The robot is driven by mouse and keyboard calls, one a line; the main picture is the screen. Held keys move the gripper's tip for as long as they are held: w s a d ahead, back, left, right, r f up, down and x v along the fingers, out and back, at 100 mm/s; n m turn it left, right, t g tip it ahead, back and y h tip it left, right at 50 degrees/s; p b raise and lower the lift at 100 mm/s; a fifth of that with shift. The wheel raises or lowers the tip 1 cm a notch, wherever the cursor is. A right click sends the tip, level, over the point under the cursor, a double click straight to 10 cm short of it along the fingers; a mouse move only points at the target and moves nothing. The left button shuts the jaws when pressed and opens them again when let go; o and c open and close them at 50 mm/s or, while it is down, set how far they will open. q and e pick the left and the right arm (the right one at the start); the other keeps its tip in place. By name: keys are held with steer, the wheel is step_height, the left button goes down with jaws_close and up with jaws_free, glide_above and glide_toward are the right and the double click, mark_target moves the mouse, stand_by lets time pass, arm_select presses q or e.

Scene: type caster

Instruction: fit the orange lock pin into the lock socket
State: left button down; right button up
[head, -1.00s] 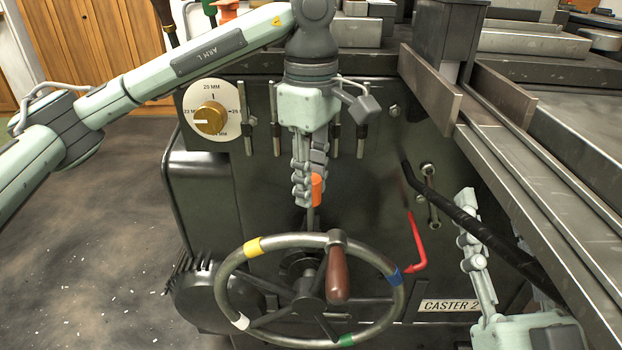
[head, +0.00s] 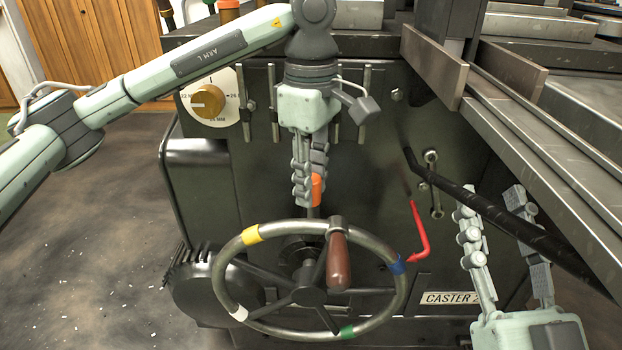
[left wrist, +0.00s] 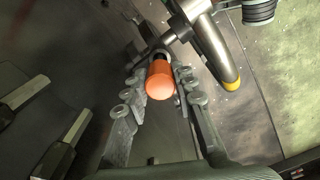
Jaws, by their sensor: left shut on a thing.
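My left gripper (head: 309,192) is shut on the orange lock pin (head: 317,188), its fingers pointing down. The pin's orange cap shows between the fingers, just above the far rim of the handwheel. In the left wrist view the orange lock pin (left wrist: 160,82) sits between the two fingers, its cap towards the camera. Its lower end meets or overlaps a metal shaft there; I cannot tell if they touch. I cannot make out the lock socket clearly. My right gripper (head: 492,202) is open and empty at the lower right.
The handwheel (head: 251,234) with coloured bands and a brown handle (head: 338,262) stands below the left gripper. A dial (head: 208,101) is upper left.

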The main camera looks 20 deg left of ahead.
arm_select(q)
steer(key=shift+f+b, duration=0.95)
steer(key=shift+f, duration=0.35)
steer(key=c, duration=1.2)
jaws_free()
steer(key=shift+o, duration=0.2)
step_height(320, 180, up, 12)
steer(key=shift+r, duration=0.1)
